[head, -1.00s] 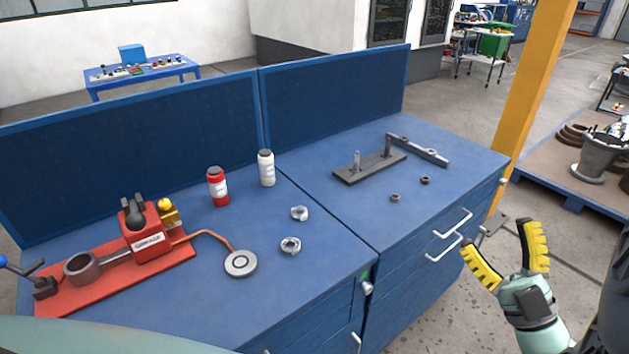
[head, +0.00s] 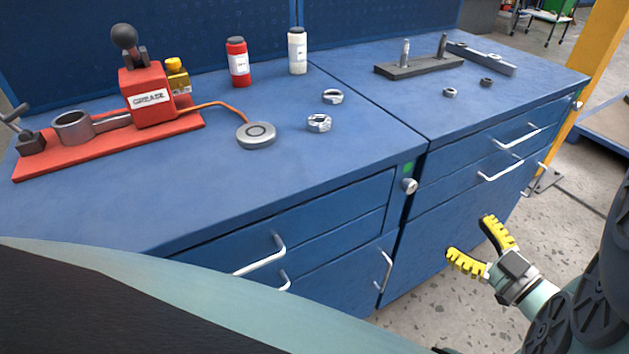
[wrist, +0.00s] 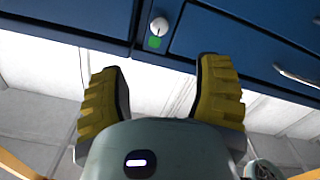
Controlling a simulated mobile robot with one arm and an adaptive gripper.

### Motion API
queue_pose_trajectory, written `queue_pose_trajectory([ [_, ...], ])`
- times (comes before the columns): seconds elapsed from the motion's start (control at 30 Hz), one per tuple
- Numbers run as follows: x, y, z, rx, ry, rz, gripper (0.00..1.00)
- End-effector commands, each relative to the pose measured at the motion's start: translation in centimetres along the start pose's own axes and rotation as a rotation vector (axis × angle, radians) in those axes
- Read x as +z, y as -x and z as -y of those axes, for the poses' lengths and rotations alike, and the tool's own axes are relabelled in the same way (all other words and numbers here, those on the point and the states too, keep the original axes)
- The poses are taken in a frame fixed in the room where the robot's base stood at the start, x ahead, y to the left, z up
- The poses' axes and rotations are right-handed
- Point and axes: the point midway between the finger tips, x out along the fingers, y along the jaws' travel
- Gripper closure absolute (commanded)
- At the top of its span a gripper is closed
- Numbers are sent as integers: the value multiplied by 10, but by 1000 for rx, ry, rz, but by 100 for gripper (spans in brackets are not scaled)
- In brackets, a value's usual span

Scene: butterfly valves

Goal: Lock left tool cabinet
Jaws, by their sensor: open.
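The left tool cabinet (head: 340,222) is blue, with drawers and a door with silver handles. Its silver lock knob (head: 409,186) sticks out near the upper right corner of its front, with a green mark (head: 407,168) just above it. My gripper (head: 473,247) is open and empty, in front of the right cabinet, below and to the right of the knob. In the wrist view my gripper (wrist: 161,90) has both yellow fingers apart, and the lock knob (wrist: 160,26) with its green mark (wrist: 154,43) shows beyond the gap between them, not touched.
The right cabinet (head: 452,215) stands beside the left one, with protruding drawer handles (head: 500,172). On top are a red grease press (head: 147,95), bottles (head: 297,52) and metal rings (head: 319,123). A yellow post (head: 590,75) stands at the right. Bare floor lies before the cabinets.

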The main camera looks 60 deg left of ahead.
Motion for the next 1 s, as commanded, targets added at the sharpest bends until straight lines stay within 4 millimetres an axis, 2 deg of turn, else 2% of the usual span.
queue_pose_trajectory([
  [0.17, -4, -25, 1, -7, 1, -10, 36],
  [0.5, -4, -96, 1, -6, 2, -11, 36],
  [0.7, -4, -132, 1, -4, 2, -8, 36],
  [0.83, -4, -147, 1, -4, 1, -9, 36],
  [1.0, -3, -156, 2, -4, 1, -5, 36],
])
